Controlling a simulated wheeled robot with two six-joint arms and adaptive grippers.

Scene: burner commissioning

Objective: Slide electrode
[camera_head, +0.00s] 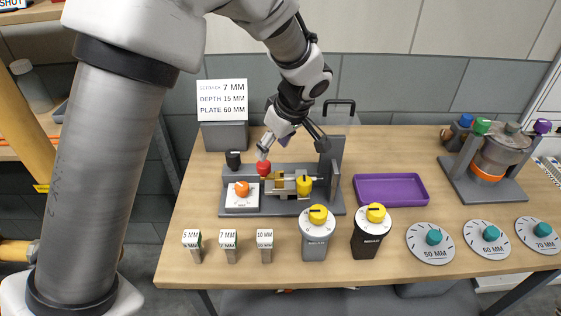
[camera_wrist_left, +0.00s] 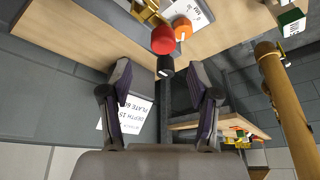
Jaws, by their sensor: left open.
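My left gripper (camera_head: 292,146) is open above the back of a grey fixture (camera_head: 272,206). The fixture carries a red knob (camera_head: 263,168), an orange knob (camera_head: 242,188) on a white dial plate, a yellow knob (camera_head: 304,184) and brass parts (camera_head: 279,187). A black knob (camera_head: 233,160) stands at its back left. In the left wrist view, my open fingers (camera_wrist_left: 165,84) have nothing between the tips; the red knob (camera_wrist_left: 163,40) and black knob (camera_wrist_left: 165,66) lie beyond them. I cannot tell which part is the electrode. My right gripper is in neither view.
A sign (camera_head: 222,99) reads setback 7 MM, depth 15 MM, plate 60 MM. In front stand small marked blocks (camera_head: 228,240), two yellow-topped gauges (camera_head: 317,230) and marked discs (camera_head: 490,240). A purple tray (camera_head: 391,189) and a pot in a stand (camera_head: 487,178) are right.

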